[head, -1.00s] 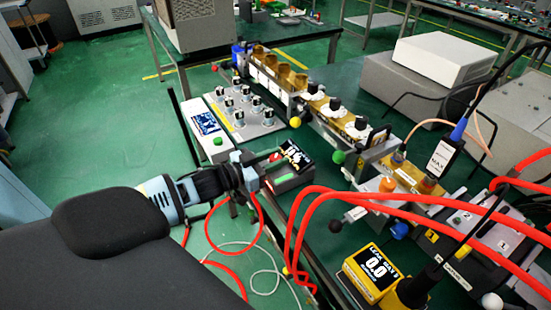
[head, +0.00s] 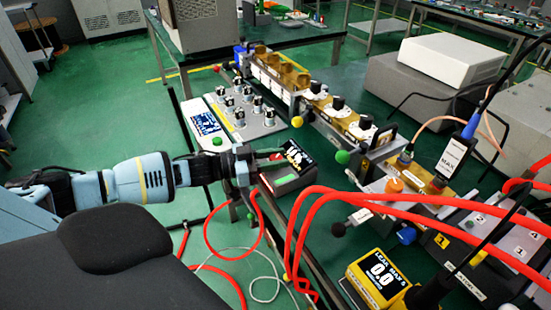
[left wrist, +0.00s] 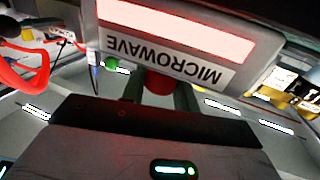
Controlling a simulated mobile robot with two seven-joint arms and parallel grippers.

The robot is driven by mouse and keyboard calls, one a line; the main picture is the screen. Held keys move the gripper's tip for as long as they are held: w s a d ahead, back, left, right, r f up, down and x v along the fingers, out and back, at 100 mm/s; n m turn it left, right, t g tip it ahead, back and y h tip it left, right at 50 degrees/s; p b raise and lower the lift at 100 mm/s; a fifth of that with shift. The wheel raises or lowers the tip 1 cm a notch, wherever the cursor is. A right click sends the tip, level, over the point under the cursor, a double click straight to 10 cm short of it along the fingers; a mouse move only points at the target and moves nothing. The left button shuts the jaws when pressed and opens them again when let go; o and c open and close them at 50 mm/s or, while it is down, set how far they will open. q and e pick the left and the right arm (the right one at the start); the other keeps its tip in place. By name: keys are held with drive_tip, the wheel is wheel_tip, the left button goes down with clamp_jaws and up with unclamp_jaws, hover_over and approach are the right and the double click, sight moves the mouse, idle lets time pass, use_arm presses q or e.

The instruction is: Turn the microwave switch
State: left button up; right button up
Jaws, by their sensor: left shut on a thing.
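A red knob (left wrist: 158,84) is on the box's side below the label. My left gripper (head: 252,168) reaches in from the left at that side. Its fingers (left wrist: 165,97) are shut on the red knob, one on each side. My right gripper is not visible.
A panel of knobs (head: 240,116) stands behind the box. Thick red cables (head: 320,200) loop just to the right. A yellow leak meter (head: 378,280) stands in front right. A row of metal waveguide parts (head: 330,108) runs along the table.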

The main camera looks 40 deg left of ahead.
use_arm(q)
drive_tip(key=shift+r, duration=0.1)
drive_tip(key=o, duration=1)
drive_tip(key=shift+w, duration=0.1)
drive_tip(key=shift+c, duration=0.2)
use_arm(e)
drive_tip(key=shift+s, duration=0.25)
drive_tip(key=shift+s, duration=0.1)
use_arm(q)
drive_tip(key=shift+s+a, duration=0.3)
drive_tip(key=shift+s, duration=0.15)
drive_tip(key=v, duration=0.6)
drive_tip(key=shift+s+a, duration=0.25)
drive_tip(key=shift+s, duration=0.05)
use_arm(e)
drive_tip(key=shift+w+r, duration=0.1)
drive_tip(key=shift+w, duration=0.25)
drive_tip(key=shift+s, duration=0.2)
